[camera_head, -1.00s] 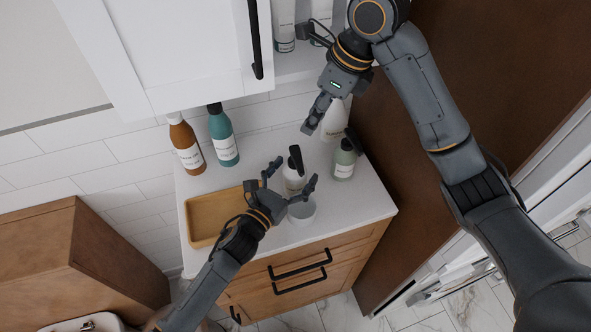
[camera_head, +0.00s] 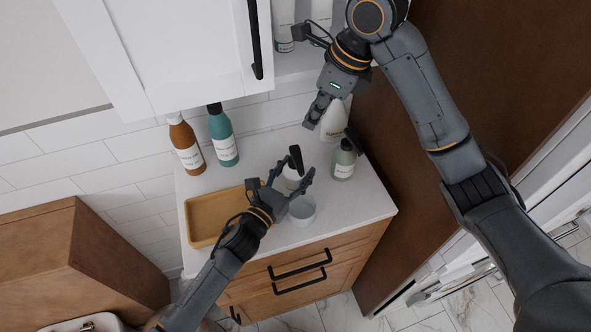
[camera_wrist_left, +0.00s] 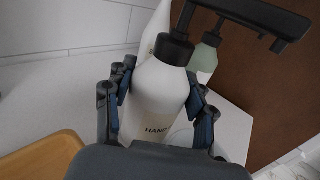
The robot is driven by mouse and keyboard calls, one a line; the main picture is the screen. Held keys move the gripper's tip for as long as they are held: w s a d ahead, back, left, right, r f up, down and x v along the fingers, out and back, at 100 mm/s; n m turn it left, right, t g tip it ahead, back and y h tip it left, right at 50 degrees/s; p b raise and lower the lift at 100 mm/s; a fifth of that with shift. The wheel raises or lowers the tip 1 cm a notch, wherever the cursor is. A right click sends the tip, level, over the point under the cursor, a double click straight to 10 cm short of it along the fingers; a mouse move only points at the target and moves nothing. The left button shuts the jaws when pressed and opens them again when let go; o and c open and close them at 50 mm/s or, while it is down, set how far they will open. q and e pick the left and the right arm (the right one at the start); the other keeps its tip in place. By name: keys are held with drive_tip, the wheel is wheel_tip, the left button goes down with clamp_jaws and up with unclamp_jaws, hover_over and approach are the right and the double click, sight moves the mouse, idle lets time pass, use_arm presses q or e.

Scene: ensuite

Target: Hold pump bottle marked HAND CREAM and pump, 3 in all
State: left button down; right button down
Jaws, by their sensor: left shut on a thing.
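A white pump bottle (camera_head: 291,176) with a black pump (camera_head: 296,158) stands upright on the counter. In the left wrist view the bottle (camera_wrist_left: 157,100) fills the middle, and its label reads "HAND", the rest hidden. My left gripper (camera_head: 291,184) is shut on this bottle, a finger on each side of its body (camera_wrist_left: 160,95). A green pump bottle (camera_head: 344,162) with a black pump stands to its right. My right gripper (camera_head: 317,110) hangs above the back of the counter, beside a white bottle (camera_head: 333,125). Its fingers are seen edge-on.
A white cup (camera_head: 302,209) stands close in front of the held bottle. A wooden tray (camera_head: 198,228) lies at left. Brown (camera_head: 187,148) and teal (camera_head: 224,140) bottles stand at the back left. A brown panel (camera_head: 385,200) bounds the right side.

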sight(295, 148)
drive_tip(key=shift+w+a+f+n+t+h, duration=0.2)
drive_tip(key=shift+a+f+n+h, duration=0.7)
drive_tip(key=shift+n, duration=3.25)
drive_tip(key=shift+w+a+f+n+t+h, duration=0.2)
drive_tip(key=shift+f+n, duration=1.15)
drive_tip(key=shift+n, duration=2.85)
drive_tip(key=shift+w+a+f+n+h, duration=0.25)
drive_tip(key=shift+a+f+n+h, duration=0.65)
drive_tip(key=shift+n, duration=3.25)
drive_tip(key=shift+d+f+y, duration=0.25)
drive_tip(key=shift+f+y, duration=0.15)
drive_tip(key=shift+f, duration=1.45)
drive_tip(key=shift+r, duration=1.55)
drive_tip(key=shift+f, duration=0.1)
